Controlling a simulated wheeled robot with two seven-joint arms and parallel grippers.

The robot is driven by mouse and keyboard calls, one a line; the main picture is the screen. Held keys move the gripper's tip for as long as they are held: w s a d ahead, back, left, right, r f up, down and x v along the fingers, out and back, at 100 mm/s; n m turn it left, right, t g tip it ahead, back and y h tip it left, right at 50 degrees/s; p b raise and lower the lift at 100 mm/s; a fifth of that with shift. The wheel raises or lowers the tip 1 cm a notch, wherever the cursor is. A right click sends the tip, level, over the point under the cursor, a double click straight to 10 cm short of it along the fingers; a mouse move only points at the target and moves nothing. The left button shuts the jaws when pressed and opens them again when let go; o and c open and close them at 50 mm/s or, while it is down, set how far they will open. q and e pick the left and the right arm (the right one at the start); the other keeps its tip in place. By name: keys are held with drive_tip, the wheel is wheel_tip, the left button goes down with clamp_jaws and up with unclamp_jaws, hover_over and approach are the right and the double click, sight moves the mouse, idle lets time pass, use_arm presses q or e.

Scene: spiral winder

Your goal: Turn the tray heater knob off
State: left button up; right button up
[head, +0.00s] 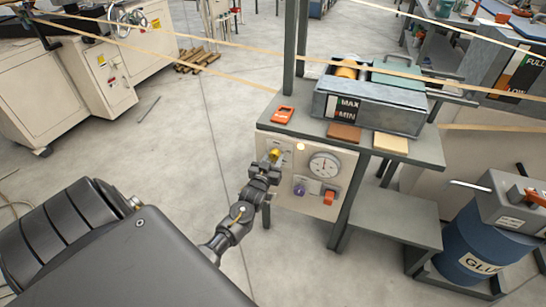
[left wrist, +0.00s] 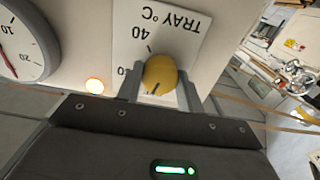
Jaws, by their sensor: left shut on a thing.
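The tray heater knob is a round yellow knob (left wrist: 159,75) with a dark pointer line, on a white plate (left wrist: 190,30) marked TRAY °C and 40. In the head view the knob (head: 275,154) is small, at the panel's upper left. My left gripper (left wrist: 160,88) has one finger on each side of the knob and is shut on it; it also shows in the head view (head: 270,165). The exact dial value that the pointer marks is hard to read. A lamp (head: 301,146) beside the knob glows; it also shows in the left wrist view (left wrist: 94,85). My right gripper is not in view.
The panel (head: 310,200) also bears a round gauge (head: 325,165), a purple knob (head: 299,190) and an orange switch (head: 329,198). Above are an orange device (head: 283,114) and a metal tray (head: 370,105). A blue glue drum (head: 470,250) stands right. Open floor lies left.

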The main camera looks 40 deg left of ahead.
use_arm(q)
drive_tip(key=shift+n+p, duration=0.35)
drive_tip(key=shift+n, duration=1.15)
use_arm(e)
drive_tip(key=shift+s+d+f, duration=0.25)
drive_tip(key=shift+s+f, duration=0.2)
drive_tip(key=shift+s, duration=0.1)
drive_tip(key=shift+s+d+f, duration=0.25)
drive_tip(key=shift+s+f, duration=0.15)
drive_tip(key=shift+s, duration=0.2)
use_arm(q)
drive_tip(key=o, duration=1)
drive_tip(key=v, duration=1)
drive_tip(key=shift+s, duration=0.35)
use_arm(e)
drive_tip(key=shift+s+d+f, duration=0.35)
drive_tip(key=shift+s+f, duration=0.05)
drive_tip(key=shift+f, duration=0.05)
use_arm(q)
drive_tip(key=shift+d, duration=0.15)
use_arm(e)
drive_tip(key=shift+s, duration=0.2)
